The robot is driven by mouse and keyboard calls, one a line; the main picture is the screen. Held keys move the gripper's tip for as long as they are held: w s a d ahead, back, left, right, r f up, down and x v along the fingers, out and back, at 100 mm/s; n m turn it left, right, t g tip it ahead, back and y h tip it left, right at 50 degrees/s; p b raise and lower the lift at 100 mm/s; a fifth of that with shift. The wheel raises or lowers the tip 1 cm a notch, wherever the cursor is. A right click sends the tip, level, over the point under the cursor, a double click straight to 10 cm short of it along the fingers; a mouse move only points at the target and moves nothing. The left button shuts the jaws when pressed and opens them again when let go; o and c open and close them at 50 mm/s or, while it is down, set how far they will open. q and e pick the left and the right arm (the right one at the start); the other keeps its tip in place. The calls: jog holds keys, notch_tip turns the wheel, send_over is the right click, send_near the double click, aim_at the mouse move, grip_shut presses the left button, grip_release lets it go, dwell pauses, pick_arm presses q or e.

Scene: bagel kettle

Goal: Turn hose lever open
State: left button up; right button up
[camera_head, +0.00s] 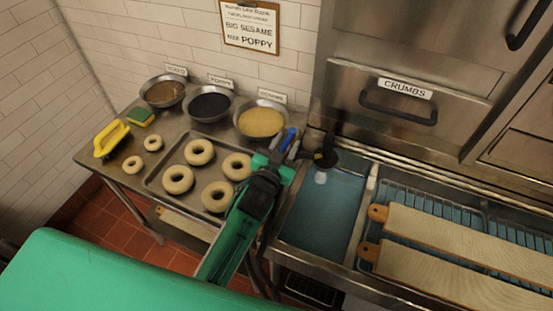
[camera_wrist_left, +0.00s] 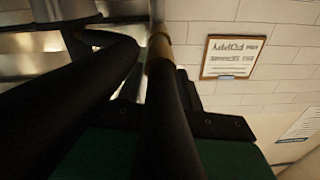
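A small blue lever-like part (camera_head: 288,139) shows at the back edge of the counter, beside the left end of the water basin. It looks like the hose lever, but it is too small to be sure. A dark nozzle or valve fitting (camera_head: 325,158) is just to its right, over the basin. My left gripper (camera_head: 288,152) reaches up to the blue part and overlaps it; contact is not clear. In the left wrist view two dark bars and a brass-coloured piece (camera_wrist_left: 160,46) show, with a narrow gap between the bars. My right gripper is not in view.
A tray of bagels (camera_head: 162,196) lies left of my arm, with bowls of poppy (camera_head: 209,104) and sesame (camera_head: 261,121) behind. The blue water basin (camera_head: 320,215) is at right, with wooden boards (camera_head: 460,235) beyond. A clipboard sign (camera_head: 251,25) hangs on the wall.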

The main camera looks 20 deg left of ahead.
pick_arm(q)
jog(key=s+a+b, duration=0.2)
jog(key=s+b, duration=0.1)
jog(key=s, duration=1)
jog(key=shift+b, duration=0.35)
